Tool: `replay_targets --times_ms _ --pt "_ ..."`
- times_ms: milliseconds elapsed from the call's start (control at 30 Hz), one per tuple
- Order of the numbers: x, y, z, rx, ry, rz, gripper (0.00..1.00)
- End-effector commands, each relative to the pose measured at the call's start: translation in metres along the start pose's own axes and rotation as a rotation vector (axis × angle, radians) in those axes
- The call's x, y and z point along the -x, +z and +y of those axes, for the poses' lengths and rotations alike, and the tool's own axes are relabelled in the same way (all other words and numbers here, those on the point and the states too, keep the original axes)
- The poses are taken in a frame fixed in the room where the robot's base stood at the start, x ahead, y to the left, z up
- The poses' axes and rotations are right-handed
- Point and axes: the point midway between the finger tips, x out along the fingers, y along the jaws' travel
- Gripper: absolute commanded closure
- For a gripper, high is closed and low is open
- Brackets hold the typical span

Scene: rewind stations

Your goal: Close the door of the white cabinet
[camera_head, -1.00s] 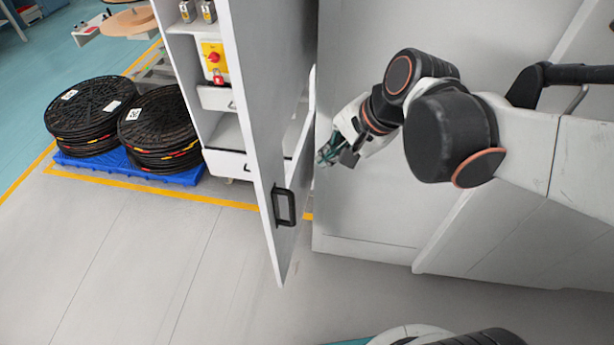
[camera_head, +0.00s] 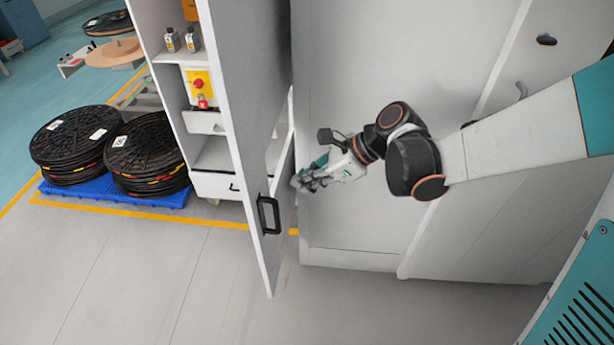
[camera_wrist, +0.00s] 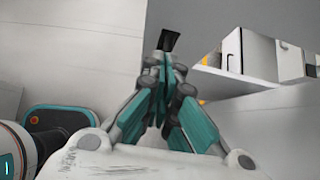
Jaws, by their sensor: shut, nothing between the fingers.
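The white cabinet (camera_head: 147,80) stands open at the upper left in the head view, its shelves and drawers showing. My gripper (camera_head: 297,183) is shut and empty. It is to the right of the door, close to its edge on the side away from the handle; I cannot tell if it touches. In the wrist view the closed fingers (camera_wrist: 165,75) point up the picture.
Several black reels (camera_head: 145,150) are stacked on a blue pallet (camera_head: 165,198) left of the cabinet. A large grey panelled unit (camera_head: 350,225) stands right behind my arm. The floor in front of the door is clear. A yellow line runs along the floor.

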Motion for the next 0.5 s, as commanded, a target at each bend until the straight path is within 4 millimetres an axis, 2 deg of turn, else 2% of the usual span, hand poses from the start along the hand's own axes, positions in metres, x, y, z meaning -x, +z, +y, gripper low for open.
replay_targets --times_ms 33,100,367,500 --pt "-0.013 -0.002 0.0 0.003 0.002 0.0 1.0" --pt "-0.027 -0.002 0.001 0.004 0.003 0.0 1.0" --pt "-0.077 -0.002 0.0 0.005 0.001 0.001 1.0" --pt "-0.088 0.015 0.0 0.005 0.0 0.001 1.0"
